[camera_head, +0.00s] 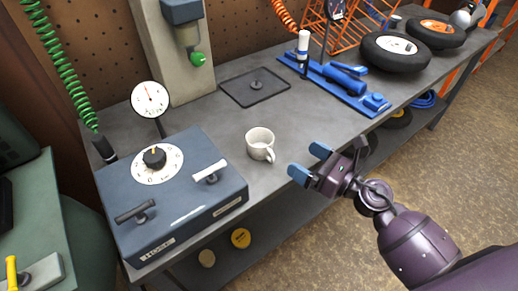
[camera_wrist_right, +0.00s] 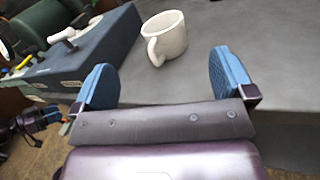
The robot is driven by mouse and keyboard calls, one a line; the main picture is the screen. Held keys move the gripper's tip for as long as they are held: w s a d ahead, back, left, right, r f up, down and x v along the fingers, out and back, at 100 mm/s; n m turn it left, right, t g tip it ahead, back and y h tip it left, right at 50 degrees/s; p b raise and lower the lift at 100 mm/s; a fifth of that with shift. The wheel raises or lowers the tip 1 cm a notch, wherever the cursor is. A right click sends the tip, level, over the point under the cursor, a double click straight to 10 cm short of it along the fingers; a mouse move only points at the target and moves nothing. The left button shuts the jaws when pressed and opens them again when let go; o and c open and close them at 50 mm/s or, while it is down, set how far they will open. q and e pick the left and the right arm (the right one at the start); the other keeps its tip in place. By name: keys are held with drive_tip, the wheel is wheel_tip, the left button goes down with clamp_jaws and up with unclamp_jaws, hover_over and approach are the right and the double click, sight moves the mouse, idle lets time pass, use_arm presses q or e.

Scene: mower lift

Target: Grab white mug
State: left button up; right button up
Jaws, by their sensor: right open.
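The white mug (camera_head: 259,143) stands upright on the grey workbench, to the right of the blue box. Its handle points toward the bench's front edge and the right. My right gripper (camera_head: 310,162) is open and empty, to the right of the mug and apart from it. In the right wrist view the mug (camera_wrist_right: 164,37) sits beyond the gap between the two blue fingertips of my right gripper (camera_wrist_right: 162,82), its handle toward the lower left. My left gripper is not identifiable in the head view; a dark gripper-like part shows at the left edge of the right wrist view (camera_wrist_right: 38,120).
The blue box (camera_head: 170,190) with a dial and handles stands left of the mug. A black square tray (camera_head: 240,92) lies behind it. A blue tool (camera_head: 345,85) and wheels (camera_head: 396,48) are farther right. Bare bench (camera_head: 215,115) surrounds the mug. A lower shelf (camera_head: 262,240) is underneath.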

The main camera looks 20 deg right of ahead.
sight(271, 143)
drive_tip(key=w+a+n, duration=0.1)
drive_tip(key=w, duration=0.1)
drive_tip(key=w+a+n, duration=0.1)
drive_tip(key=w+a, duration=0.1)
drive_tip(key=shift+a+f+n+g, duration=0.1)
drive_tip(key=shift+n+g, duration=0.3)
drive_tip(key=shift+f+x, duration=0.15)
drive_tip(key=shift+x, duration=1.4)
drive_tip(key=shift+f+x, duration=0.1)
drive_tip(key=shift+x, duration=1.5)
drive_tip(key=shift+w, duration=0.1)
drive_tip(key=c, duration=1)
